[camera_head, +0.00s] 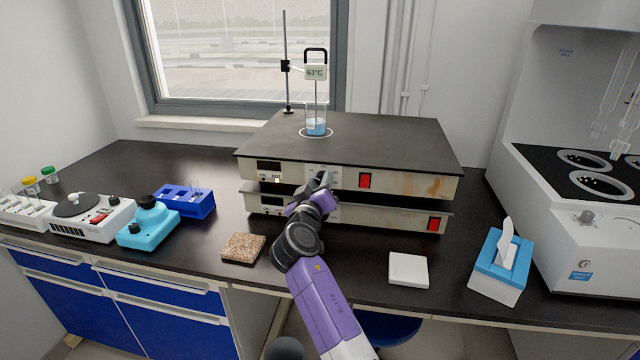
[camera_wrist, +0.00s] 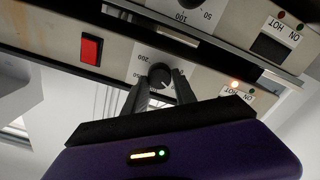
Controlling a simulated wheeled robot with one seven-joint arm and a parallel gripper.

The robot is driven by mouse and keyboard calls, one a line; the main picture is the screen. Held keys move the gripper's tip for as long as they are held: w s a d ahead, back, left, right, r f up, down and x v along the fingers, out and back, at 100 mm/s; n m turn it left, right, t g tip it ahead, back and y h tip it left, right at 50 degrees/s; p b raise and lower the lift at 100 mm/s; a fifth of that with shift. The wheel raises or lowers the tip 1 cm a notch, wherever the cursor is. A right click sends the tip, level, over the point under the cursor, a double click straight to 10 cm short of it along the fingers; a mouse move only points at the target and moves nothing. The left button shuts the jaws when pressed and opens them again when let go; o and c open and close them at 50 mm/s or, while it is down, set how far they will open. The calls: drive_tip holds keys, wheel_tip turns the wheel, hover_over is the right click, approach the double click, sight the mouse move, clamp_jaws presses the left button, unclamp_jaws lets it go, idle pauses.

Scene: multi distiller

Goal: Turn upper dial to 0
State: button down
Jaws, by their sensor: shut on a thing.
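Two stacked distiller units stand on the bench, the upper one (camera_head: 410,187) above the lower one (camera_head: 385,216). The upper dial (camera_wrist: 160,73) is a round black knob with printed numbers around it, of which 200 and 150 are readable. A small pale mark shows on its lower right edge in the wrist view. My gripper (camera_wrist: 161,79) is shut on this dial, one finger on each side. In the head view my gripper (camera_head: 321,182) covers most of the dial. The lower unit's dial (camera_wrist: 187,3) shows partly at the wrist view's top edge.
A red switch (camera_head: 365,181) sits right of the upper dial, with a lit indicator (camera_head: 277,181) to the left. A beaker (camera_head: 316,126) of blue liquid stands on top under a 63°C thermometer (camera_head: 316,72). A stone-like pad (camera_head: 243,248) and white pad (camera_head: 408,269) lie in front.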

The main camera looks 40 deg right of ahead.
drive_tip(key=n+p, duration=0.4)
drive_tip(key=n, duration=0.7)
drive_tip(key=shift+f, duration=0.2)
drive_tip(key=shift+n, duration=0.3)
drive_tip(key=c, duration=1)
unclamp_jaws()
drive_tip(key=v, duration=0.8)
drive_tip(key=shift+w, duration=0.1)
